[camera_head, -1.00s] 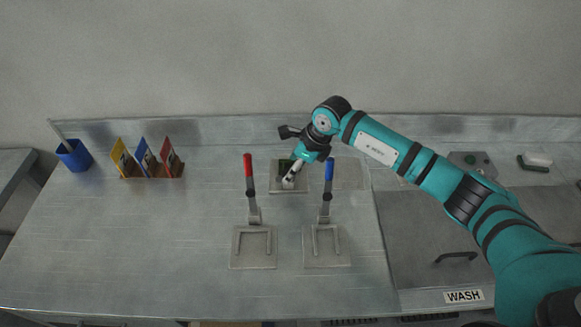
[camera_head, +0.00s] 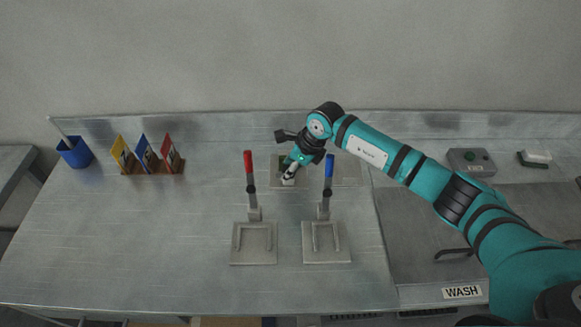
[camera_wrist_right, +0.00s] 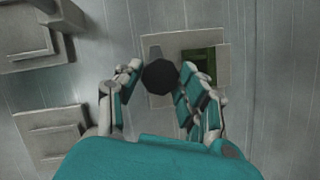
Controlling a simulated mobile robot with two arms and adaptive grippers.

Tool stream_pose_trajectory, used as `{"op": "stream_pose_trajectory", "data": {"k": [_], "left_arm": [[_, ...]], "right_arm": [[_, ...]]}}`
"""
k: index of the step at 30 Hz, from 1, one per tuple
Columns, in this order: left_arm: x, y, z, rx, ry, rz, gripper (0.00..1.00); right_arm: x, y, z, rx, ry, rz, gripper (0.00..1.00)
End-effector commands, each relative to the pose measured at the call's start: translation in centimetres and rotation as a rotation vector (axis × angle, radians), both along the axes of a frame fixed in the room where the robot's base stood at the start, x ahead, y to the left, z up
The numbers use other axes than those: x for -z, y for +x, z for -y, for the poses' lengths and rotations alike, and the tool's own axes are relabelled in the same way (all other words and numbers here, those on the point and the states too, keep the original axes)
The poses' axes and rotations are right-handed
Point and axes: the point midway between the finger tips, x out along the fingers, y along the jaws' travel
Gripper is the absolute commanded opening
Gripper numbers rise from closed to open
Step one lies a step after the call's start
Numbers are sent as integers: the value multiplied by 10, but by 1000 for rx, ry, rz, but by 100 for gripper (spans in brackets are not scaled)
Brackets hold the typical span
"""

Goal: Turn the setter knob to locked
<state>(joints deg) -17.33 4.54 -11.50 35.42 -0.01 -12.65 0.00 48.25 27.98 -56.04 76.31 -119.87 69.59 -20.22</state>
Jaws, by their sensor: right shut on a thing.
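In the head view my right gripper (camera_head: 289,178) points down at the setter at the back middle of the table, between and behind the two levers. The gripper and wrist hide the knob there, and which way the knob is turned cannot be told. My left gripper is not in view.
A red-handled lever (camera_head: 249,172) and a blue-handled lever (camera_head: 328,172) stand upright close on either side of my right gripper. A blue cup (camera_head: 75,155) and a rack of coloured cards (camera_head: 150,170) are at the left. The left table front is clear.

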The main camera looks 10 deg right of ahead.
Motion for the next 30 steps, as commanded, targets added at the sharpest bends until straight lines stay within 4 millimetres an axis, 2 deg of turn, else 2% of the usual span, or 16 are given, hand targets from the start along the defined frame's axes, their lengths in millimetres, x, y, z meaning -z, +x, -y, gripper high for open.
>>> {"op": "stream_pose_trajectory", "data": {"k": [7,13,20,30], "left_arm": [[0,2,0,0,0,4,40],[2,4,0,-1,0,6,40],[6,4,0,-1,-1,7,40],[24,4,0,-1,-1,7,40]], "right_arm": [[-1,0,0,26,0,2,7],[0,0,0,117,-2,3,7],[0,-1,-1,306,-1,5,7],[2,-2,-4,627,-1,5,7]]}}
